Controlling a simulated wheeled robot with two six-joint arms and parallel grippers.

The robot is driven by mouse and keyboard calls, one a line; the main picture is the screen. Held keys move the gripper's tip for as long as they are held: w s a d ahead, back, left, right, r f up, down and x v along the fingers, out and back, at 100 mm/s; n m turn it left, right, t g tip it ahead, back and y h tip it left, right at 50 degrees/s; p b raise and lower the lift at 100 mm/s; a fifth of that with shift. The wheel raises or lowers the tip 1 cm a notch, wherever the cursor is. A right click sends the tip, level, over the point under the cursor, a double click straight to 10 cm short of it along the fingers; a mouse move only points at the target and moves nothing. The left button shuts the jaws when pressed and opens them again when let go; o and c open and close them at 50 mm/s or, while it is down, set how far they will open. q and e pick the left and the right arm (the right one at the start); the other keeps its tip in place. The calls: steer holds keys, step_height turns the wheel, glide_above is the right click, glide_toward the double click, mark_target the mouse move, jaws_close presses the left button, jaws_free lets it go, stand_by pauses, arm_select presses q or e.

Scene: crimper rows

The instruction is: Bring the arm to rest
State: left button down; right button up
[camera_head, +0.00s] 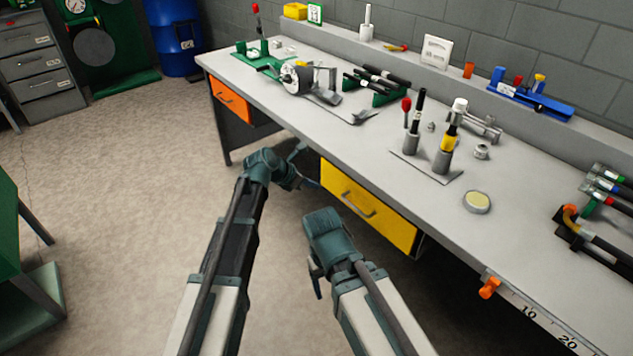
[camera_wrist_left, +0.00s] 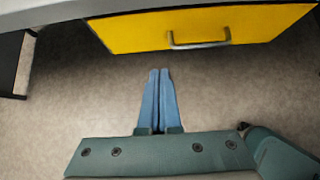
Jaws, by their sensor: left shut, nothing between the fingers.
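My left arm (camera_head: 235,240) reaches forward from the lower left of the head view, bent at the wrist. Its gripper (camera_head: 309,166) is in front of the workbench, near the yellow drawer (camera_head: 365,205). In the left wrist view the two blue fingers (camera_wrist_left: 160,74) lie together, shut and empty, over bare floor. The yellow drawer front (camera_wrist_left: 200,27) is just beyond the fingertips there. My right arm (camera_head: 375,310) is folded low in the middle of the head view. Its gripper (camera_head: 316,280) is mostly hidden behind the wrist, so its opening does not show.
The grey workbench (camera_head: 330,130) runs along the right, carrying several tools and stands. Its orange drawer (camera_head: 232,100) is shut. An orange clamp (camera_head: 489,287) is on the front edge. A green table (camera_head: 12,240) stands at far left. Open floor (camera_head: 130,200) lies between.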

arm_select(q)
steer(key=s+a+f+m+g+y, duration=0.2)
steer(key=s+a+f+m+y, duration=0.15)
steer(key=s+a+m, duration=0.8)
steer(key=s+a+f+m+g+y, duration=0.2)
steer(key=s+a+f+m+y, duration=0.15)
steer(key=s+a+m, duration=0.75)
steer(key=s+d+m+g+y, duration=0.1)
steer(key=s+d+m, duration=0.25)
steer(key=d, duration=0.35)
steer(key=s+d+m+y, duration=0.1)
steer(key=s+d+m, duration=0.25)
steer(key=d, duration=0.35)
step_height(320, 180, up, 16)
steer(key=p, duration=1.5)
steer(key=shift+s+r+h+p, duration=0.2)
steer(key=shift+h+p, duration=0.1)
steer(key=shift+a+n, duration=0.1)
steer(key=shift+n, duration=0.15)
